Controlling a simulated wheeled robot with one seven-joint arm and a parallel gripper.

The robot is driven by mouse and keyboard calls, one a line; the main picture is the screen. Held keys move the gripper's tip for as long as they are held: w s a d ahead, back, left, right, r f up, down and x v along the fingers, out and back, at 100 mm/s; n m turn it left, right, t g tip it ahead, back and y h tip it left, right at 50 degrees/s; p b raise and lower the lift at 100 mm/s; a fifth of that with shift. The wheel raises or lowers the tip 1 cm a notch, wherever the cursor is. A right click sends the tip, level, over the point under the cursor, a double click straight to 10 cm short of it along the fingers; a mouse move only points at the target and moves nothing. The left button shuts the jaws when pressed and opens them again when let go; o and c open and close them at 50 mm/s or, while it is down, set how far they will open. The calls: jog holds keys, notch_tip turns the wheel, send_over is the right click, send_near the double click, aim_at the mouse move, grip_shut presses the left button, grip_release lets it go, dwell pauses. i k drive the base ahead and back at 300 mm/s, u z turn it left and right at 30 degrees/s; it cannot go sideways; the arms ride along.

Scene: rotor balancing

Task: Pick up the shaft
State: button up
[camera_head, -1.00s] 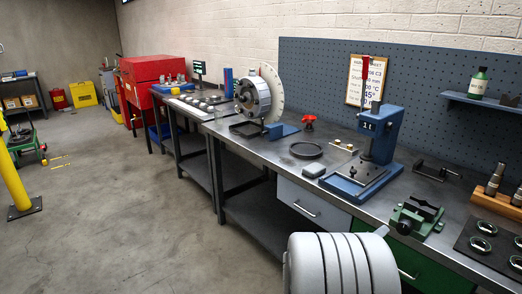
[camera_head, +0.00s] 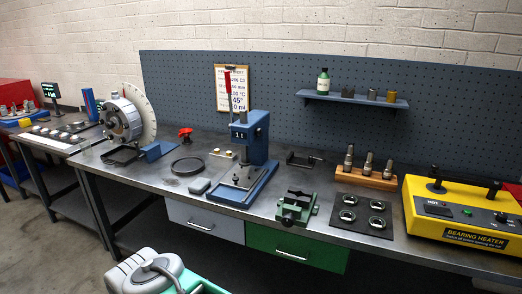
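No piece in view can be named the shaft for certain. Three upright stepped metal pieces (camera_head: 367,161) stand in a wooden block (camera_head: 372,180) on the right half of the bench; they look shaft-like, but I cannot tell if one is the shaft. A dark low cradle (camera_head: 303,161) sits left of the block and appears empty. My gripper is not in view; only a white and grey part, probably of my own arm, shows at the bottom left.
A shelf (camera_head: 355,100) holds a green bottle (camera_head: 323,82).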

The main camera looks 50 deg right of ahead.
aim_at(368, 163)
jog(key=z, duration=2.8)
jog(key=i, duration=0.8)
jog(key=z, duration=0.1)
